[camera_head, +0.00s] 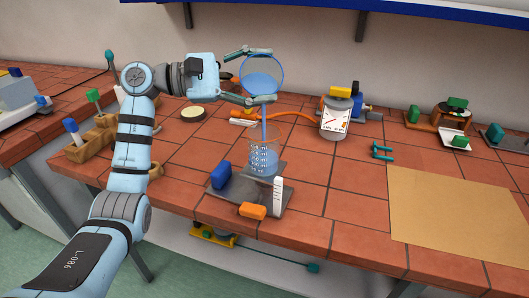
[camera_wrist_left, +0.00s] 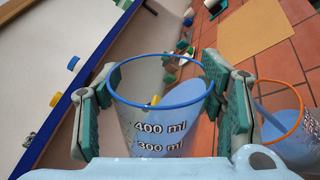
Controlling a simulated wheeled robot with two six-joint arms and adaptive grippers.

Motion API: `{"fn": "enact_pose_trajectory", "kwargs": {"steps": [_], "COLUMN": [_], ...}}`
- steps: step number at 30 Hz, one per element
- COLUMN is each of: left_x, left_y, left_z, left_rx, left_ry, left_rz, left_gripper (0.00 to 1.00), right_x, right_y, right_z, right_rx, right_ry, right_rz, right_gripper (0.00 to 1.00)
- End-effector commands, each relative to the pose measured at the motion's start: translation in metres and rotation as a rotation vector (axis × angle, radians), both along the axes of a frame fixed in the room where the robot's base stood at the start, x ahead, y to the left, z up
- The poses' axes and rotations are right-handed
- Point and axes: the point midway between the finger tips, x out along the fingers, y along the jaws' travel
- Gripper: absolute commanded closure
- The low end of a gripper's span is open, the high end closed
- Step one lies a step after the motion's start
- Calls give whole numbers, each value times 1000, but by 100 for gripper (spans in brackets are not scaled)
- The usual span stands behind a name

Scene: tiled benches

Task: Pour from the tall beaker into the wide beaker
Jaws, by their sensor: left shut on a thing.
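My left gripper (camera_head: 264,75) is shut on the tall beaker (camera_head: 262,66), a clear vessel with a blue rim, holding it tilted above the bench. In the left wrist view the tall beaker (camera_wrist_left: 160,120) shows 400 ml and 300 ml marks and blue liquid between the two finger pads. A thin blue stream (camera_head: 263,125) falls from it into the wide beaker (camera_head: 263,152) below. The wide beaker stands upright on a dark grey plate and has blue liquid inside. Its orange rim shows in the left wrist view (camera_wrist_left: 302,98). My right gripper is out of view.
The grey plate (camera_head: 233,192) carries a blue block (camera_head: 221,175), an orange block (camera_head: 252,211) and a white scale strip (camera_head: 277,197). A tan mat (camera_head: 455,210) lies bare at right.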

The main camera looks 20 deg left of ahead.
Motion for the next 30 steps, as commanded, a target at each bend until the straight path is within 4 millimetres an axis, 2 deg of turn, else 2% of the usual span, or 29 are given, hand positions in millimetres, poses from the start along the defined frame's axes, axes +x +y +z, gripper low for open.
{"fn": "enact_pose_trajectory", "kwargs": {"steps": [19, 23, 30], "left_x": [0, 2, 2], "left_y": [0, 1, 1], "left_z": [0, 8, 4], "left_rx": [3, -23, -23], "left_ry": [-10, 54, 55], "left_rz": [0, 0, 0], "left_gripper": [88, 88, 88], "right_x": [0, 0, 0], "right_y": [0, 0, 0], "right_z": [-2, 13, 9], "right_rx": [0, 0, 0], "right_ry": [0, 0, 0], "right_rz": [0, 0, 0], "right_gripper": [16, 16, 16]}}
